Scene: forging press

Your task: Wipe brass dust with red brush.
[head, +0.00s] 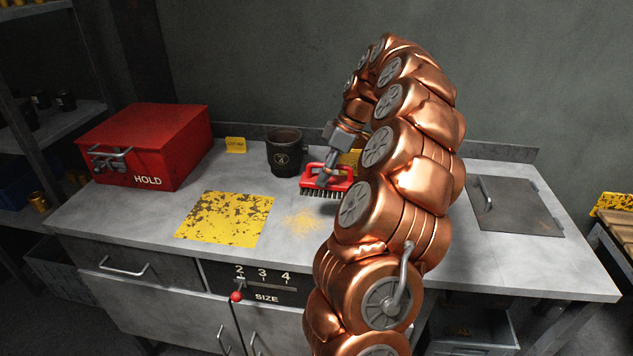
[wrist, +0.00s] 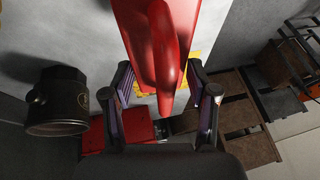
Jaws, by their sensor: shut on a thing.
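The red brush (head: 312,183) has dark bristles facing down and sits just behind the brass dust on the bench. I cannot tell whether the bristles touch the bench top. The brass dust (head: 303,221) is a small pale gold patch on the grey surface, partly close to my arm. My gripper (head: 326,178) is shut on the brush's handle. In the wrist view the red brush (wrist: 165,45) runs between the two fingers of my gripper (wrist: 160,72). My copper arm covers the bench right of the dust.
A worn yellow plate (head: 226,218) lies left of the dust. A dark cup (head: 285,152) stands behind, left of the brush. A red HOLD box (head: 150,145) stands at the back left. A dark hatch with a handle (head: 520,206) is at the right. A red-knobbed SIZE lever (head: 237,296) is on the front.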

